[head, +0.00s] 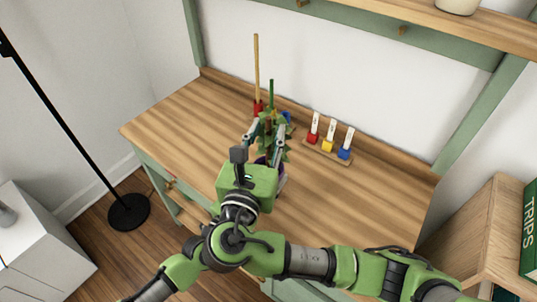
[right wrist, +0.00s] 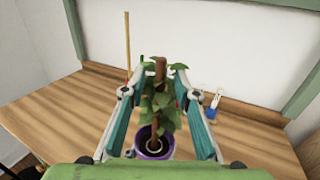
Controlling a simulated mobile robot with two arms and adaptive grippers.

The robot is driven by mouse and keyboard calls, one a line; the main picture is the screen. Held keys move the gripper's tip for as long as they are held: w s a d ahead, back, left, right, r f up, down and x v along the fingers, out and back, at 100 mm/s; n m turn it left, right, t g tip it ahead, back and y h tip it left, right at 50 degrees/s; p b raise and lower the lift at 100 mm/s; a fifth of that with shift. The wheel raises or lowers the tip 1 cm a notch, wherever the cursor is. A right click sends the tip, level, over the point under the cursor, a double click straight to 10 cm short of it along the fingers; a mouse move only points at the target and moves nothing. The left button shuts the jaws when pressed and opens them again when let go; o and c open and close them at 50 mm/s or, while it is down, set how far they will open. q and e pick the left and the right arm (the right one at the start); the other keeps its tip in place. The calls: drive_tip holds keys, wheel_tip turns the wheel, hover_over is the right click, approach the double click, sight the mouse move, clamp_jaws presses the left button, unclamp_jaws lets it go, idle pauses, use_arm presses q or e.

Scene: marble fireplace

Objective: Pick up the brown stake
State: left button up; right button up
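The brown stake (right wrist: 160,70) stands upright in a leafy green plant (right wrist: 165,105) in a purple pot (right wrist: 155,142), as the right wrist view shows. In the head view the plant (head: 285,130) is on the wooden desk, partly hidden by my right gripper (head: 264,132). My right gripper is open, with one finger on each side of the plant and stake in the right wrist view (right wrist: 160,100). I see no finger closed on the stake. My left gripper is not in view.
Behind the plant stand a tall tan stick (head: 257,65) with a red base and a green stick (head: 271,92). A wooden rack (head: 328,152) with red, yellow and blue pieces is to the right. The desk's left side (head: 180,125) is clear. A black lamp pole (head: 65,120) stands left.

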clamp_jaws()
wheel_tip(320, 180, up, 28)
idle(0.5)
drive_tip(key=shift+r, duration=0.2)
idle(0.6)
drive_tip(key=shift+r, duration=1.05)
drive_tip(key=shift+r, duration=0.2)
drive_tip(key=shift+r, duration=0.5)
